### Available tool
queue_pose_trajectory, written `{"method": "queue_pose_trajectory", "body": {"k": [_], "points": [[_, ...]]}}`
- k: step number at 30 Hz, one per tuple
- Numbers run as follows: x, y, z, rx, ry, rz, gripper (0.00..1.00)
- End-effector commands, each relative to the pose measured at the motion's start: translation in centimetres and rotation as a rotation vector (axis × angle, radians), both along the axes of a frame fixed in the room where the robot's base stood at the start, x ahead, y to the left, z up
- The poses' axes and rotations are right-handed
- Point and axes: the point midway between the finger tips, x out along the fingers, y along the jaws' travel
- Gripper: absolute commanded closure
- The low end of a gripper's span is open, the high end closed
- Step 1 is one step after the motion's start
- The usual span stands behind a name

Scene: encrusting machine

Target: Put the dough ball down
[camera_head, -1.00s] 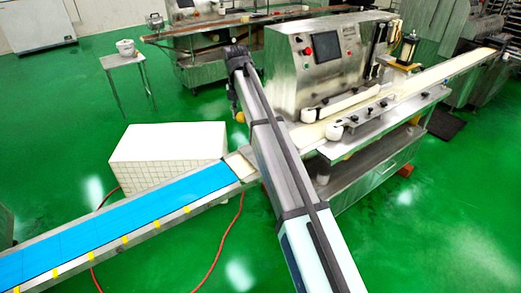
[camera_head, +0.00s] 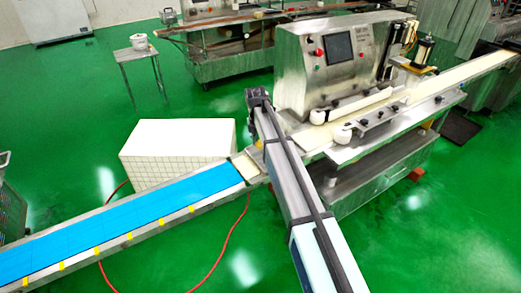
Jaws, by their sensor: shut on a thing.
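My arm reaches from the lower right toward the middle of the head view, and its wrist end hangs over the gap between the blue conveyor (camera_head: 130,217) and the encrusting machine (camera_head: 318,60). My gripper (camera_head: 257,134) shows only as a sliver beside the arm, mostly hidden behind it. It is shut on the dough ball (camera_head: 259,144), of which a small yellowish edge shows near the conveyor's upper end. Whether the ball touches a surface cannot be told.
A white tiled block (camera_head: 178,140) stands behind the blue conveyor. The machine's pale belt (camera_head: 450,80) runs to the upper right. A small table with a white pot (camera_head: 139,42) stands at the back left. A red hose (camera_head: 220,255) lies on the open green floor.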

Motion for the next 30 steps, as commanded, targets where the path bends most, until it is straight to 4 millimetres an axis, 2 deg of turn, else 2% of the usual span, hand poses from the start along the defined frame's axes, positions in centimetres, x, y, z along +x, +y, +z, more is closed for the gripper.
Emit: {"method": "queue_pose_trajectory", "body": {"k": [5, 14, 26, 27, 28, 30], "points": [[0.0, 0.0, -0.9, 0.000, 0.000, 0.000, 0.97], [0.0, 0.0, -4.4, -0.001, 0.001, 0.000, 0.97], [0.0, 0.0, -5.0, 0.000, 0.000, 0.000, 0.97], [0.0, 0.0, -4.9, 0.000, 0.000, 0.000, 0.47], [0.0, 0.0, -4.9, 0.000, 0.000, 0.000, 0.37], [0.0, 0.0, -4.9, 0.000, 0.000, 0.000, 0.33]]}}
